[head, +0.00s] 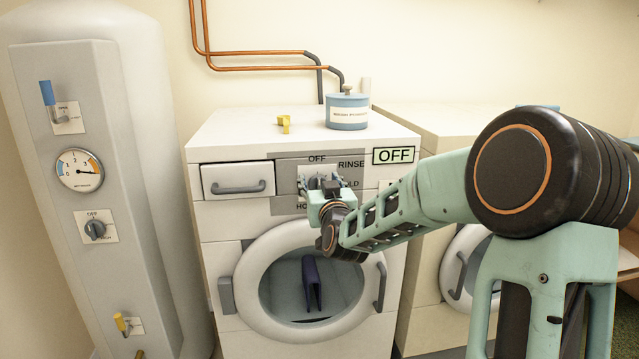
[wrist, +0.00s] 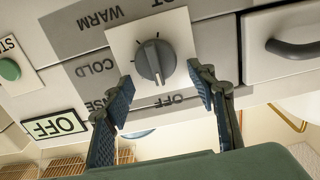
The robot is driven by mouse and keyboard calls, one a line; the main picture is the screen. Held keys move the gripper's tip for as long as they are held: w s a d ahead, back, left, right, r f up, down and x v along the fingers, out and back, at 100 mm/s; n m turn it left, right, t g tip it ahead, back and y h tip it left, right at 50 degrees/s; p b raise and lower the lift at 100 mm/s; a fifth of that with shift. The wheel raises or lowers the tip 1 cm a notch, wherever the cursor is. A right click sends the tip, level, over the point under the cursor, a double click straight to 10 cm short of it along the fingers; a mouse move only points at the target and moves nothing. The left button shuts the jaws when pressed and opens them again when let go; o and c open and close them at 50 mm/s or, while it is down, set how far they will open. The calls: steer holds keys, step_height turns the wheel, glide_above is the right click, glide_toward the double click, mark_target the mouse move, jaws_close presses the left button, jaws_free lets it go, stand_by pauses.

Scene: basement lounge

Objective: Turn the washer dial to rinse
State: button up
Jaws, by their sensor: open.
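The washer (head: 225,240) stands in the middle of the head view. Its grey dial (wrist: 154,63) sits on a white square plate, with OFF, RINSE, COLD and WARM lettered around it. In the wrist view the panel appears upside down. My gripper (wrist: 163,86) is open, one finger on either side of the dial, with gaps visible. In the head view my gripper (head: 322,188) partly hides the dial. The washer's display (head: 394,155) reads OFF.
A drawer (head: 238,180) is left of the dial, and the round door (head: 250,270) is below. A blue-grey tin (head: 347,112) and a small yellow object (head: 284,124) stand on top. A boiler (head: 90,200) stands left; a second machine (head: 430,250) stands right.

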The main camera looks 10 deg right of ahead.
steer(key=shift+w, duration=0.1)
steer(key=shift+c, duration=0.6)
steer(key=c, duration=1)
steer(key=shift+c, duration=0.2)
steer(key=shift+m, duration=0.3)
steer(key=m+b, duration=0.1)
steer(key=m, duration=0.2)
steer(key=d+m+b, duration=0.1)
steer(key=m+b, duration=0.1)
steer(key=m, duration=0.1)
steer(key=m+b, duration=0.2)
steer(key=m, duration=0.1)
steer(key=shift+d+f, duration=0.25)
steer(key=shift+f, duration=0.15)
steer(key=o, duration=1.2)
steer(key=shift+c, duration=0.2)
